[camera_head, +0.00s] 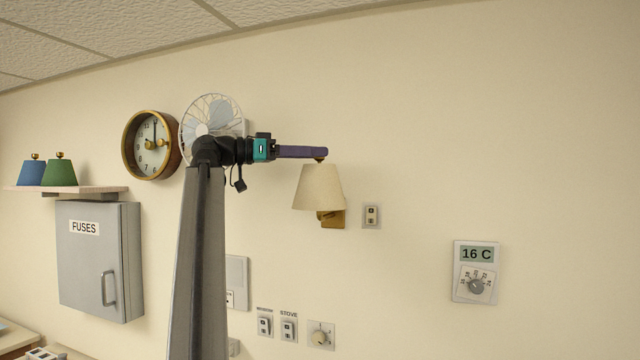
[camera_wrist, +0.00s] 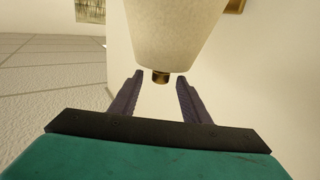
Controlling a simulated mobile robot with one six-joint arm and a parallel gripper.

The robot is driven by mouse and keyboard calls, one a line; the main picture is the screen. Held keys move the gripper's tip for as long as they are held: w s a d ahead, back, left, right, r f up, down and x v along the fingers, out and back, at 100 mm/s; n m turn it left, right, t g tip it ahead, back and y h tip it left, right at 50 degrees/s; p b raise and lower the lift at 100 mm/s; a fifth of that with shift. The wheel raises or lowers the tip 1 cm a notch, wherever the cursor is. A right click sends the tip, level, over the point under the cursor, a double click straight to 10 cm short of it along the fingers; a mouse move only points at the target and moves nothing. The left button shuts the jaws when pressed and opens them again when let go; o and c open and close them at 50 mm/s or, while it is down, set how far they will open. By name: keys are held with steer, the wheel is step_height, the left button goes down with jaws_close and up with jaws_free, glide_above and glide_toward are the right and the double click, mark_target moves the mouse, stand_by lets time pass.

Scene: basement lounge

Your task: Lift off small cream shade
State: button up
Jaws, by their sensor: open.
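The small cream shade (camera_head: 318,187) sits on a brass wall lamp (camera_head: 332,218) with its narrow end up. A small brass knob tops it, at my fingertips in the head view. My gripper (camera_head: 322,153) reaches in from the left, level, with its purple fingers at the top of the shade. In the wrist view the shade (camera_wrist: 172,32) appears upside down, and its brass knob (camera_wrist: 161,77) shows between the tips of my open gripper (camera_wrist: 159,84). I cannot tell whether either finger touches the knob.
A wall clock (camera_head: 151,146) and a fan (camera_head: 222,112) are behind my arm. Blue (camera_head: 31,172) and green (camera_head: 60,171) shades stand on a shelf (camera_head: 105,189) above the fuse box (camera_head: 90,260). A switch (camera_head: 371,215) is right of the lamp; a thermostat (camera_head: 475,272) is farther right.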

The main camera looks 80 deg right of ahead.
jaws_close()
stand_by(0.3)
steer(key=shift+r, duration=0.1)
steer(key=shift+r+p, duration=0.35)
steer(key=shift+r, duration=1)
step_height(320, 180, up, 7)
steer(key=p, duration=0.7)
steer(key=shift+r, duration=0.1)
steer(key=shift+w, duration=0.1)
